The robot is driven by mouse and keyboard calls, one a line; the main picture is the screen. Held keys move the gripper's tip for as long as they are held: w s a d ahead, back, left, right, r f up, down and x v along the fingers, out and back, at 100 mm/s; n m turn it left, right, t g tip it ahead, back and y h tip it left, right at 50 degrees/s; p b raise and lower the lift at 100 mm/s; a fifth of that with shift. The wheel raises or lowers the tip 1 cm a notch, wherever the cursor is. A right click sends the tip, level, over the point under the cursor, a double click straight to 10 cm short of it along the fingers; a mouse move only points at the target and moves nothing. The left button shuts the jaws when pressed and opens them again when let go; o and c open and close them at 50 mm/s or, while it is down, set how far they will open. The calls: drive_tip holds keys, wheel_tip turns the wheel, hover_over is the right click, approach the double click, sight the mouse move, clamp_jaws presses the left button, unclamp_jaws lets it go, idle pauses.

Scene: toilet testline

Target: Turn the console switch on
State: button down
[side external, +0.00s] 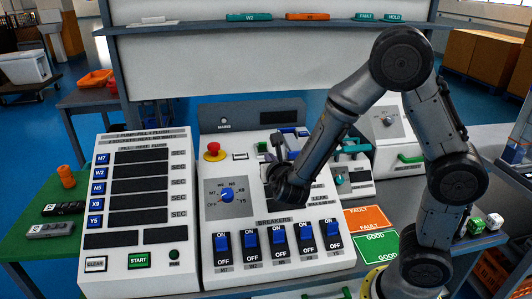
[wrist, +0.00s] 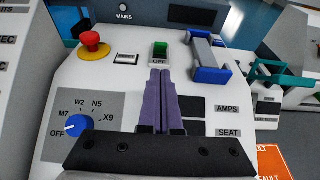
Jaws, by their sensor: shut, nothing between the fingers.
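The console (side external: 212,262) is a white sloped panel. Its switch appears to be the small green rocker (wrist: 160,50) near the top, with an OFF label partly visible below it; the side view shows it as a small green patch (side external: 262,147). My gripper (wrist: 161,73) has its two purple fingers together, empty, with the tips just below the rocker in the wrist view. I cannot tell whether the tips touch the panel. In the side view my gripper (side external: 273,165) is over the upper middle of the console, hiding part of it.
A red mushroom button (wrist: 91,41) is left of the switch, and a blue-ended handle (wrist: 211,60) is close on the right. A blue rotary knob (side external: 227,195) and several blue breakers (side external: 278,237) are lower on the panel. A shelf (side external: 180,27) crosses behind.

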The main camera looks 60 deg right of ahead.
sight(263, 143)
drive_tip(key=x, duration=0.9)
drive_tip(key=shift+w+d+f, duration=0.1)
drive_tip(key=shift+w+d, duration=0.15)
drive_tip(key=shift+d, duration=0.05)
drive_tip(key=shift+w+d+r+g+y, duration=0.2)
drive_tip(key=shift+r+g+y, duration=0.25)
drive_tip(key=shift+g+y, duration=0.25)
drive_tip(key=shift+r, duration=0.15)
drive_tip(key=shift+w+d+r+g+y, duration=0.3)
drive_tip(key=shift+w+r+g+y, duration=0.05)
drive_tip(key=shift+g+y, duration=0.45)
drive_tip(key=shift+w+d+r, duration=0.5)
drive_tip(key=shift+d, duration=0.05)
drive_tip(key=shift+r, duration=0.75)
drive_tip(key=shift+a+r, duration=0.1)
